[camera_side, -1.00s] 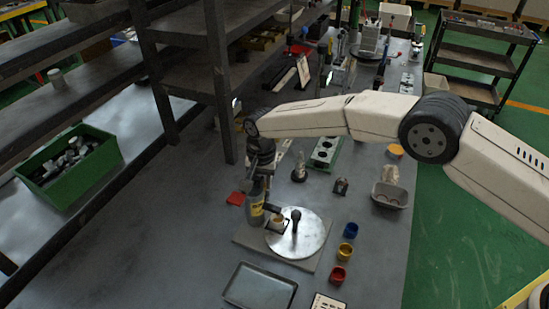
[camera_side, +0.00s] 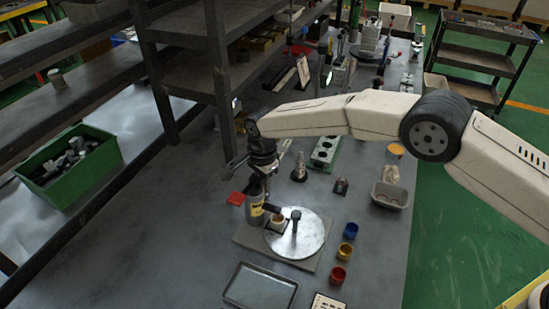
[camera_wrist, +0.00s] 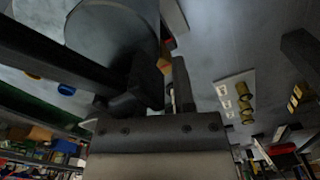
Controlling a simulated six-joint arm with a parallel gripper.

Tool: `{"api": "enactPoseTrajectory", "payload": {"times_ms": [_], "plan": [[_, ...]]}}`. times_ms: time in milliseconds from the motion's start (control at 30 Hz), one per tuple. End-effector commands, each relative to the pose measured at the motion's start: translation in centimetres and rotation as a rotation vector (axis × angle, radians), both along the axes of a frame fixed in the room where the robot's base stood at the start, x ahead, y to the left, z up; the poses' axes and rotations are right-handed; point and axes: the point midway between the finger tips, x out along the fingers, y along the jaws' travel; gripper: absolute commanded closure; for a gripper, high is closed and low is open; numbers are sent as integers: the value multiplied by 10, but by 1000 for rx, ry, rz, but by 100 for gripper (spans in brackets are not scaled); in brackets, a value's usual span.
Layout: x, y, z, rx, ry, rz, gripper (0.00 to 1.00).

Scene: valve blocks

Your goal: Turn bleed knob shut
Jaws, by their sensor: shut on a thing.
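A small tan-brown knob (camera_side: 278,221) stands at the left part of a round silver disc (camera_side: 312,236), which lies on a grey square plate (camera_side: 244,238). My gripper (camera_side: 277,215) points down there, and its jaws are shut on the knob. A dark upright post (camera_side: 296,222) rises near the middle of the disc, right beside the gripper. In the wrist view, the disc (camera_wrist: 112,35) fills the upper left, and the dark gripper fingers (camera_wrist: 168,95) hide the knob. I cannot read the knob's angle.
A grey tray (camera_side: 260,288) lies in front of the plate. Blue (camera_side: 350,230), yellow (camera_side: 345,251) and red (camera_side: 338,275) cups stand to the right. A red square (camera_side: 236,199) lies left of my wrist. A green block (camera_side: 324,152) and small fittings stand behind. The bench left of the plate is clear.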

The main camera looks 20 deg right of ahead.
Motion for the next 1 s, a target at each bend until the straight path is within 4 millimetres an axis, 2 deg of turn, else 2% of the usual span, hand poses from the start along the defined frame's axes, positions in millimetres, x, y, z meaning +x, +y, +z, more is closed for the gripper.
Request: {"api": "enactPoseTrajectory", "payload": {"times_ms": [333,367,433,467,800,1000], "plan": [[1,0,1,0,-1,-5,100],[1,0,1,0,-1,-5,59],[1,0,1,0,-1,-5,37],[1,0,1,0,-1,-4,34],[0,0,1,0,-1,-3,34],[1,0,12,1,-2,-3,34]]}}
